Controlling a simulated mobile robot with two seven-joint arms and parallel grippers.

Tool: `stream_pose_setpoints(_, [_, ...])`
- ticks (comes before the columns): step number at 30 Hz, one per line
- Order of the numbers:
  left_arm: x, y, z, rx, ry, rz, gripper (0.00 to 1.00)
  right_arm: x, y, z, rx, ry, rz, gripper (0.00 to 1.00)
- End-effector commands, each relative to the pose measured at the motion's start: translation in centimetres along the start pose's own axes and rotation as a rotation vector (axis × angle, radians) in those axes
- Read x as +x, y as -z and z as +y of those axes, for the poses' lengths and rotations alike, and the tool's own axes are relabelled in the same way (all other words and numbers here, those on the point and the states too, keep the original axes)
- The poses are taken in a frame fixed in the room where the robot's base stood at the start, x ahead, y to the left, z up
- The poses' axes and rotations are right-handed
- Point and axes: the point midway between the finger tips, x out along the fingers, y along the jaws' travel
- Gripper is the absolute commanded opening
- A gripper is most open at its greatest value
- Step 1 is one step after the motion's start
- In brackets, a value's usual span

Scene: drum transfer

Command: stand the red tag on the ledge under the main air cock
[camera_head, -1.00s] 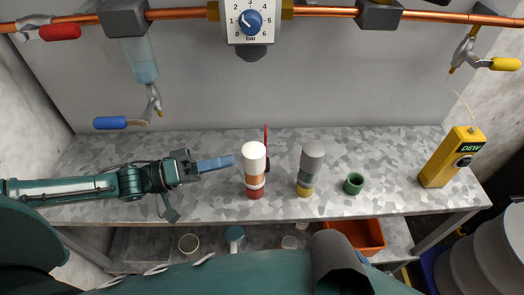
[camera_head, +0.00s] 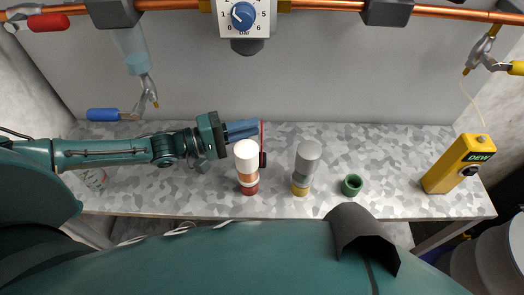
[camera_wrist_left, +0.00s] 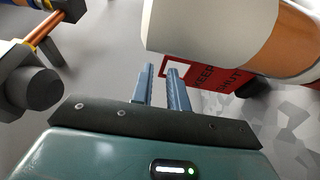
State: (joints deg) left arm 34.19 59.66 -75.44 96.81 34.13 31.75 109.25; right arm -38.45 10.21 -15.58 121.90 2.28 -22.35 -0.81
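The red tag (camera_head: 263,138) stands edge-on on the bench, behind a white-topped bottle, with a black block at its foot. In the left wrist view the tag (camera_wrist_left: 226,77) reads "KEEP SHUT", and the white-topped bottle hides part of it. My left gripper (camera_head: 259,130) has its blue fingers at the tag's left side. In the left wrist view the gripper (camera_wrist_left: 160,68) shows a gap between its fingers; the right finger overlaps the tag's white corner. Lever cocks with red (camera_head: 48,22), blue (camera_head: 102,114) and yellow (camera_head: 516,68) handles show. No label marks the main one. My right gripper is not in view.
The white-topped bottle (camera_head: 247,160) stands close in front of my left gripper. A grey-topped bottle (camera_head: 307,166), a green cup (camera_head: 352,185) and a yellow DEW meter (camera_head: 459,164) stand to the right. A copper pipe with a pressure dial (camera_head: 243,15) runs above.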

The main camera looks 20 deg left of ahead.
Motion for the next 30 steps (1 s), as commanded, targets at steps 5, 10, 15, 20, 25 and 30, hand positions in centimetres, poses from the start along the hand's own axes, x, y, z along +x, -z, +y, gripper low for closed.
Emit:
stream_pose_setpoints(5, [1.5,-0.1,0.0,0.000,-0.001,0.000,0.16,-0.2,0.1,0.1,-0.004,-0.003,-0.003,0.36])
stream_pose_setpoints(10, [4.2,-0.3,-0.2,0.000,-0.002,-0.001,0.16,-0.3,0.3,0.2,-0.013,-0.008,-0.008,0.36])
stream_pose_setpoints(15, [5.4,-0.3,-0.3,0.000,0.001,0.001,0.16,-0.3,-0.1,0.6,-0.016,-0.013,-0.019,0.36])
stream_pose_setpoints(20, [5.5,-0.2,-0.4,0.001,0.002,0.001,0.16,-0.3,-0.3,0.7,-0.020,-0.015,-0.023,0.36])
stream_pose_setpoints(25, [5.4,-0.2,-0.4,0.001,0.001,0.001,0.07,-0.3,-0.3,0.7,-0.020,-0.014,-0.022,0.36])
stream_pose_setpoints(30, [5.4,-0.3,-0.4,0.001,0.001,0.001,0.00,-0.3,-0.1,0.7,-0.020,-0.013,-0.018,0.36])
